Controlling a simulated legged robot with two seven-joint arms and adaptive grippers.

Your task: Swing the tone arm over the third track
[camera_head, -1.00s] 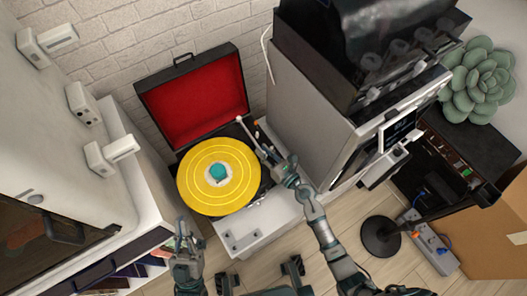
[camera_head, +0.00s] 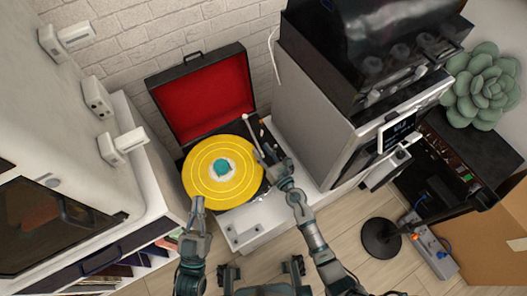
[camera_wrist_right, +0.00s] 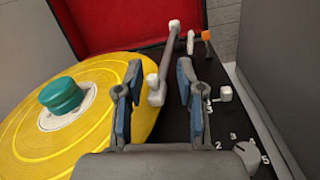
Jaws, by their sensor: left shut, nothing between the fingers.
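The turntable has a yellow record (camera_head: 205,190) with pale track rings and a teal center piece (camera_head: 221,167). The record also shows in the right wrist view (camera_wrist_right: 95,125). The slim grey tone arm (camera_head: 251,132) runs along the record's right side. In the wrist view, the tone arm's white head (camera_wrist_right: 155,92) sits between my right gripper's blue-padded fingers, close to the record's edge. My right gripper (camera_wrist_right: 160,97) is open, with gaps showing beside the head; it also shows in the head view (camera_head: 268,160). My left gripper (camera_head: 197,205) is shut and empty near the record's lower-left edge.
The red-lined lid (camera_head: 203,98) stands open behind the turntable. A large grey machine (camera_head: 318,115) stands close on the right. A white cabinet (camera_head: 150,180) is on the left. Small controls, including a knob (camera_wrist_right: 250,153), lie right of the gripper.

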